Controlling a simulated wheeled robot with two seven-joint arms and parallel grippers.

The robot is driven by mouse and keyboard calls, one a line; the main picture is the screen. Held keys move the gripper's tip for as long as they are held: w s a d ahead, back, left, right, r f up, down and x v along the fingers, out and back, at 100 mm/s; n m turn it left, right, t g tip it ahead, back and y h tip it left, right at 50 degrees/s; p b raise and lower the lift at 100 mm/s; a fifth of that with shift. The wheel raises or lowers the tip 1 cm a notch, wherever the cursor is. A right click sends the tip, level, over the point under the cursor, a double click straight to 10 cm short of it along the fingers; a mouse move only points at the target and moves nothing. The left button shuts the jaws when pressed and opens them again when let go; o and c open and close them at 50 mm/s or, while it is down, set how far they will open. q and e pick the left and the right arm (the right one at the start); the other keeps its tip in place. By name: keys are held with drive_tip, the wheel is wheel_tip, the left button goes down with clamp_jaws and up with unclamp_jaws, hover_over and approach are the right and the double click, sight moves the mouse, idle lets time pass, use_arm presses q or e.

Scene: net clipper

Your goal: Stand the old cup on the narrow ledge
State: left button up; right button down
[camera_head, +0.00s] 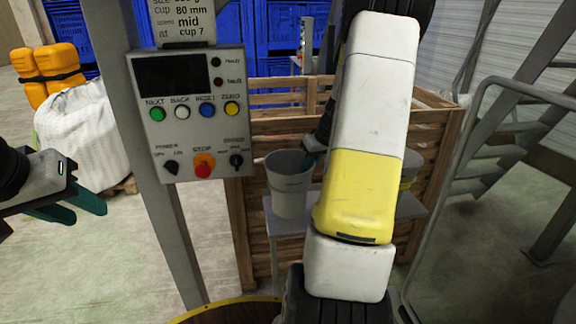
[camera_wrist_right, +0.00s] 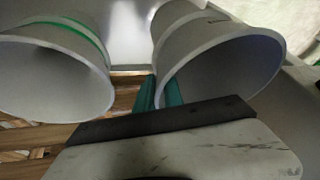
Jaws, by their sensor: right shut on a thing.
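A plain light-grey cup (camera_head: 289,192) is upright at the left end of a narrow grey ledge (camera_head: 412,208) in the head view. I cannot tell whether its base touches the ledge. My right gripper (camera_head: 312,160) is shut on this cup's wall at the rim; my arm hides most of the hand. In the right wrist view, the green fingers (camera_wrist_right: 160,92) grip the rim of the plain cup (camera_wrist_right: 215,50). A second cup (camera_wrist_right: 60,65) with a green band is beside it, apart. My left gripper (camera_head: 75,207) is open and empty at the far left.
A control panel (camera_head: 190,115) on a grey post (camera_head: 165,220) stands left of the cup. A wooden crate (camera_head: 440,150) is behind the ledge. A white sack (camera_head: 85,135) and a yellow container (camera_head: 60,65) are farther left. A metal rail is at right.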

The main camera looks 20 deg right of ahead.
drive_tip(key=shift+w+d+f, duration=0.25)
drive_tip(key=shift+w+f, duration=0.15)
drive_tip(key=shift+f, duration=0.2)
drive_tip(key=shift+w+d+f, duration=0.2)
drive_tip(key=shift+w+f, duration=0.15)
drive_tip(key=shift+f, duration=0.3)
drive_tip(key=shift+w+d+f, duration=0.25)
drive_tip(key=shift+w+f, duration=0.15)
drive_tip(key=shift+f, duration=0.35)
drive_tip(key=c, duration=1.5)
unclamp_jaws()
